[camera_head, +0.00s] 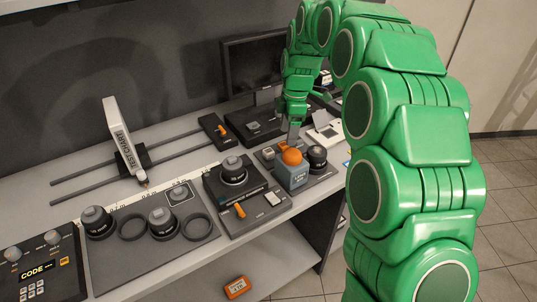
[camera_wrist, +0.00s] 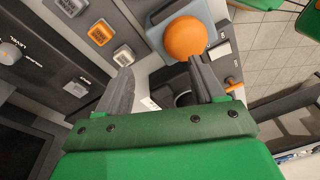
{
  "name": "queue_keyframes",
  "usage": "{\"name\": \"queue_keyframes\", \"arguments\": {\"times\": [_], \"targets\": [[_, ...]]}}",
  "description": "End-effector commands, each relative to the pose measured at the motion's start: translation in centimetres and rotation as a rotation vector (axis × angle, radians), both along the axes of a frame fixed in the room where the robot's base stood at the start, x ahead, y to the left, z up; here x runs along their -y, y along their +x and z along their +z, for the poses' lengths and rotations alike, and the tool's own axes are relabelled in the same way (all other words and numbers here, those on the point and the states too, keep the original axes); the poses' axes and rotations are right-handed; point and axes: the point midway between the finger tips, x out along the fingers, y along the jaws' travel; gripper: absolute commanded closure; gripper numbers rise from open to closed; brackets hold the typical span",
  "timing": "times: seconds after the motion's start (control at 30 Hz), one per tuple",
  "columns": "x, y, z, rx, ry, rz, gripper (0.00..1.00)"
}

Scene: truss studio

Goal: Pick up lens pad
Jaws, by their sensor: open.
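The likely lens pad (camera_head: 292,178) is a blue-grey block with a rounded orange top, standing upright on a dark tray at the right part of the bench. Its small label is hard to read. In the wrist view its orange top (camera_wrist: 186,38) shows just beyond the right fingertip, with the blue-grey body (camera_wrist: 158,42) to the left. My gripper (camera_head: 292,135) is just behind and above the block in the head view. In the wrist view my gripper (camera_wrist: 160,72) is open, fingers apart, nothing between them. I cannot tell whether a finger touches the block.
A black lens (camera_head: 316,155) stands right of the block. A black device with an orange lever (camera_head: 240,208) is on its left. A mat with lenses and rings (camera_head: 132,228), a test chart (camera_head: 122,135) and a monitor (camera_head: 250,60) are farther off. An orange box (camera_head: 236,287) lies on the lower shelf.

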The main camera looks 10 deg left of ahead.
Motion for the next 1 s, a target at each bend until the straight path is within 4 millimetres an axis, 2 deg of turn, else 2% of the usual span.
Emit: {"name": "queue_keyframes", "arguments": {"times": [0.2,0.5,0.73,1.0], "targets": [[-3.1,2.7,-2.4,0.019,0.018,0.165,0.32],[-6.2,5.3,-5.2,0.042,0.035,0.346,0.32],[-6.9,5.6,-6.3,0.044,0.037,0.382,0.32],[-7.0,5.4,-8.4,0.045,0.037,0.381,0.32]]}}
